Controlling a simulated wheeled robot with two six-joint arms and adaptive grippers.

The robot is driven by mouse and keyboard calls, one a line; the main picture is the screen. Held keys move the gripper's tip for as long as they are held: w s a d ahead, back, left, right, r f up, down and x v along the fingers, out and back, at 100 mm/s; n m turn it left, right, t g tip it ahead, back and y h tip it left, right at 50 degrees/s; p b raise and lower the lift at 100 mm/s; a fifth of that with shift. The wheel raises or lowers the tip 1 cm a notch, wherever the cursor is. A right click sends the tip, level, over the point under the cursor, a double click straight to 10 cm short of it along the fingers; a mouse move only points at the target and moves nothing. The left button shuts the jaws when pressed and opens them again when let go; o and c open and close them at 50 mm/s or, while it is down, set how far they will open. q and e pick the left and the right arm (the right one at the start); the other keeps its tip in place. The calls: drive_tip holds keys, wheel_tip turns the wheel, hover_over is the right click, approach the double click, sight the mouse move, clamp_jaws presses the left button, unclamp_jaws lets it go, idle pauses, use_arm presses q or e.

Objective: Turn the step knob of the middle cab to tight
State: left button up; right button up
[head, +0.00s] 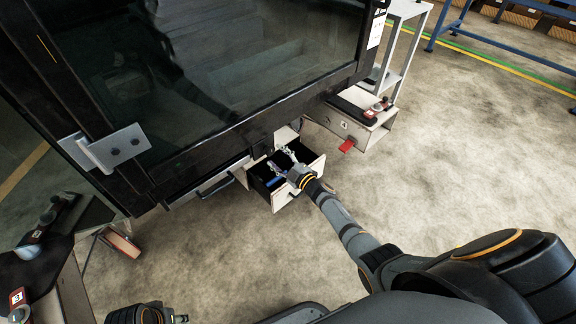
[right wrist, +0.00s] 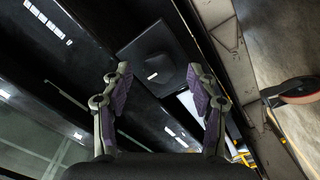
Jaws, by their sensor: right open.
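The middle cab (head: 230,60) is a large dark glass-fronted box with a black frame. Below its lower edge a white-fronted drawer (head: 284,200) stands open, with a blue item (head: 274,182) in its dark inside. My right gripper (head: 283,159) is over the open drawer, close to the cab's lower edge. In the right wrist view my right gripper (right wrist: 161,88) is open with nothing between its fingers. Beyond them is a black square block (right wrist: 155,62) with a small white label. I cannot make out the step knob or its setting.
A unit with a red "3" tag (head: 17,297) stands at lower left. A black handle (head: 216,187) sits left of the drawer. The concrete floor at right is clear.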

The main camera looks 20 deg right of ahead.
drive_tip(key=v, duration=1)
